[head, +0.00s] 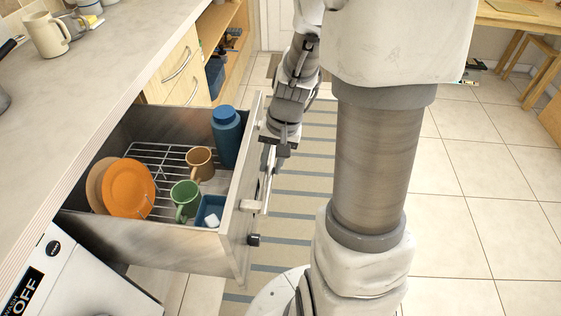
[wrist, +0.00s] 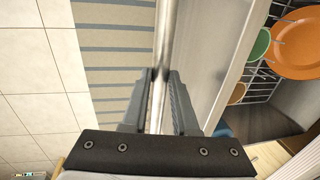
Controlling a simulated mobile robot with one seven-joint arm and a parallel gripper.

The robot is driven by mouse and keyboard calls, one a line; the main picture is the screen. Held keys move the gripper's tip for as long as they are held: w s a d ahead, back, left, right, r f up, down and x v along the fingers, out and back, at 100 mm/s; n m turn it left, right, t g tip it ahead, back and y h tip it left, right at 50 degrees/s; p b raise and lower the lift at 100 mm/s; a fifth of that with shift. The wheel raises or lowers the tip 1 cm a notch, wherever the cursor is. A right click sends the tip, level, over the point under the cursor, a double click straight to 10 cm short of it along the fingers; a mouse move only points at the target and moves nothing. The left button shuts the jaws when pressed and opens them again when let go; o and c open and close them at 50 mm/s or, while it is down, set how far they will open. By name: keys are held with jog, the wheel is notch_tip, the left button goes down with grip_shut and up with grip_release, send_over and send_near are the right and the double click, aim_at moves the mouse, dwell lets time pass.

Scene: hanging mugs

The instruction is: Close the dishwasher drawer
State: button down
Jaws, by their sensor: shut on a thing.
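The dishwasher drawer (head: 150,240) is pulled out from under the counter, with its metal walls and wire rack showing in the head view. It holds orange plates (head: 129,187), a green mug (head: 186,199), a brown mug (head: 200,163), a blue bottle (head: 227,135) and a small blue box (head: 209,211). My gripper (wrist: 160,80) is at the drawer's front. In the wrist view its two fingers lie on either side of the drawer's metal bar handle (wrist: 163,40), shut on it. In the head view my gripper and arm partly hide the handle.
The counter (head: 60,110) runs along the left with a cream mug (head: 46,34) on it. A white appliance (head: 85,285) stands below at the near left. A striped rug (head: 300,180) lies in front of the drawer. Tiled floor (head: 470,210) to the right is clear.

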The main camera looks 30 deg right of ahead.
jog(key=w+a+p, duration=0.2)
jog(key=w+a, duration=0.5)
jog(key=a, duration=0.3)
jog(key=w+a+p, duration=0.3)
jog(key=w+a, duration=0.4)
jog(key=a, duration=0.3)
jog(key=w+a+p, duration=0.2)
jog(key=w+a, duration=0.5)
jog(key=a, duration=0.4)
jog(key=c, duration=0.7)
grip_release()
jog(key=shift+d, duration=0.1)
jog(key=shift+r, duration=0.15)
jog(key=d+r, duration=0.1)
jog(key=r, duration=0.4)
jog(key=s+d+r+p, duration=0.1)
jog(key=r, duration=0.5)
jog(key=s+r+p, duration=0.1)
jog(key=r, duration=0.4)
jog(key=shift+d+r, duration=0.4)
